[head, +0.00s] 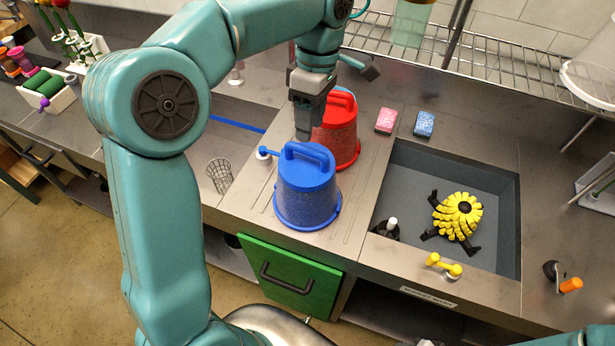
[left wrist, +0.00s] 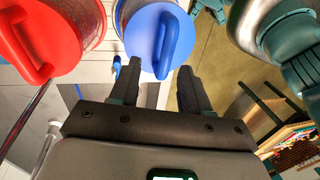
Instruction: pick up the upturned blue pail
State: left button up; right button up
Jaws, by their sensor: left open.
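The blue pail (head: 306,190) stands upturned on the grooved steel counter, its wide rim down and a blue grip handle on top. My right gripper is in neither view.
A red pail (head: 340,135) stands close behind the blue one, near my left gripper. A sink (head: 400,170) with a yellow object (head: 458,215) lies to the right. Pink (head: 386,120) and blue (head: 424,123) sponges lie behind it. A wire basket (head: 220,175) is left of the pail.

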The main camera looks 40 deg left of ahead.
aim_at(307, 148)
pick_arm(q)
jog(key=shift+s+f, duration=0.25)
jog(key=shift+f, duration=0.25)
jog(key=shift+s+d+f, duration=0.3)
jog(key=shift+s+f, duration=0.1)
jog(key=x, duration=0.4)
jog(key=shift+w, duration=0.15)
jog(key=shift+s+f, duration=0.25)
jog(key=shift+f, duration=0.05)
jog(key=shift+w+f, duration=0.1)
jog(key=shift+w, duration=0.05)
jog(key=c, duration=0.6)
grip_shut()
